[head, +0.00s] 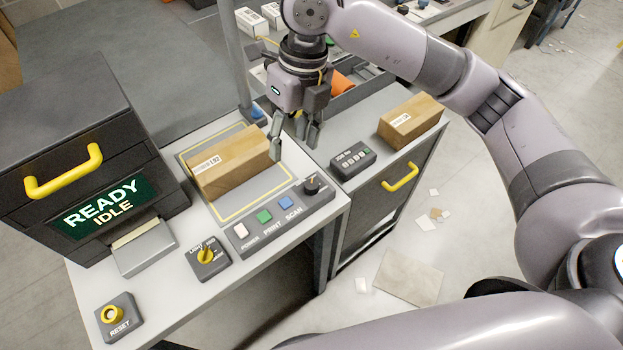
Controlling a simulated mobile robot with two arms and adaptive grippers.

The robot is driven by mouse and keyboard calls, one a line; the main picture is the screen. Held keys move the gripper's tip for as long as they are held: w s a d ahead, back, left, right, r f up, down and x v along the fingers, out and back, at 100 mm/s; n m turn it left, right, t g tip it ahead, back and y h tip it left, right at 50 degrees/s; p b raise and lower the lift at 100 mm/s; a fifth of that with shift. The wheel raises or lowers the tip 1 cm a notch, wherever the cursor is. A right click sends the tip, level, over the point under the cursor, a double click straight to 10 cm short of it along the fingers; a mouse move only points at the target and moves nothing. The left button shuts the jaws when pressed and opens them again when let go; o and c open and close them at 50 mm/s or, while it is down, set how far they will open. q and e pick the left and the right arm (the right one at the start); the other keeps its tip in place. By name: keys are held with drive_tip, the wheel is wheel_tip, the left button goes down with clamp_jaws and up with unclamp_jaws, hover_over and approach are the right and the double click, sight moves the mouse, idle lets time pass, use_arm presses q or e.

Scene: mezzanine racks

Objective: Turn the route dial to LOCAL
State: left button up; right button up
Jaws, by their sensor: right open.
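A black round dial (311,186) sits at the right end of the grey control panel (268,232), beside the scan button. Its markings are too small to read, so I cannot tell where it points or whether it is the route dial. A second dial, a yellow knob (206,254) on a dark box, stands left of the panel; its label seems to begin with LIGHT. My right gripper (294,138) is open and empty, pointing down above and behind the black dial, near the right end of a cardboard box (230,163). My left gripper is not in view.
A printer-like machine (103,205) reads READY IDLE. White, green and blue buttons line the panel. On the right cabinet are a dark keypad (353,161) and another box (411,120). A grey post (235,60) rises behind.

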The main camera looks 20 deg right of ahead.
sight(312, 184)
drive_tip(key=w+d+h, duration=0.1)
drive_tip(key=d+h, duration=0.1)
drive_tip(key=d, duration=0.2)
drive_tip(key=shift+m, duration=0.4)
wheel_tip(312, 184, down, 16)
drive_tip(key=p, duration=0.3)
drive_tip(key=shift+w+a+f, duration=0.15)
drive_tip(key=shift+f, duration=0.05)
drive_tip(key=shift+c, duration=0.3)
clamp_jaws()
